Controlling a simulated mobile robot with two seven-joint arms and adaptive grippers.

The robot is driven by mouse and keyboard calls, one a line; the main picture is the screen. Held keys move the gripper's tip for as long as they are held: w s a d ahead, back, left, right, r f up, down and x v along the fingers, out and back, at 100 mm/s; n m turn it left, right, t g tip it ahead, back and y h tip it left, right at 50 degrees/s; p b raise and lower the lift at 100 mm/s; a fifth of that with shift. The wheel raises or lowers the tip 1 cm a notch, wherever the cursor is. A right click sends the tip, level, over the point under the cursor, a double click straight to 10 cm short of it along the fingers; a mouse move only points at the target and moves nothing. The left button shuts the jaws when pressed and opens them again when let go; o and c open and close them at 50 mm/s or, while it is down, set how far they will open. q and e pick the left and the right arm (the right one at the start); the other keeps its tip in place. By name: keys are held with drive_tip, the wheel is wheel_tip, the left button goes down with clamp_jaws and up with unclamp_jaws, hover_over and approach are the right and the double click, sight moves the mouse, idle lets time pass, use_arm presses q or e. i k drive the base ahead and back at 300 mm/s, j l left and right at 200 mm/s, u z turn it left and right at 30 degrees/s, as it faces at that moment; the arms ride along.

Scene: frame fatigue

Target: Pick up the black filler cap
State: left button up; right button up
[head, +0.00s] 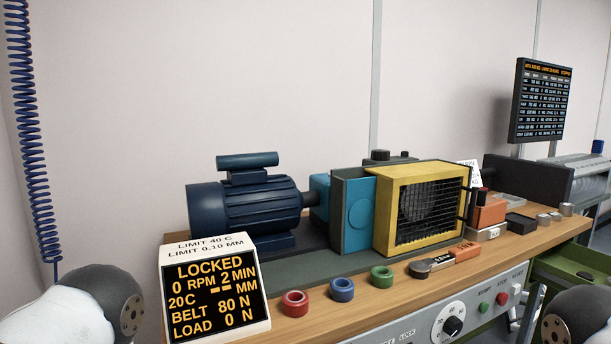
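A short round black cap (380,155) sits on top of the dark grey housing behind the yellow-framed mesh guard (425,208). Parts of my arms show at the bottom left and bottom right corners. Neither of my grippers can be made out, and nothing of mine touches the cap.
A dark blue motor (245,205) stands left of the guard. A display reading LOCKED (214,292) stands at the bench front. Red (295,303), blue (342,290) and green (382,276) rings and an orange-black tool (445,259) lie along the front edge. A green drawer (570,272) is at right.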

sight(583, 274)
drive_tip(key=z, duration=1.4)
drive_tip(key=u, duration=1.4)
drive_tip(key=z, duration=1.4)
drive_tip(key=i+l+u, duration=0.15)
drive_tip(key=u, duration=0.25)
drive_tip(key=i+l+u, duration=0.25)
drive_tip(key=u, duration=0.15)
drive_tip(key=i+l+u, duration=0.25)
drive_tip(key=u, duration=0.15)
drive_tip(key=i+l+u, duration=0.15)
drive_tip(key=l+u, duration=0.3)
drive_tip(key=j, duration=0.1)
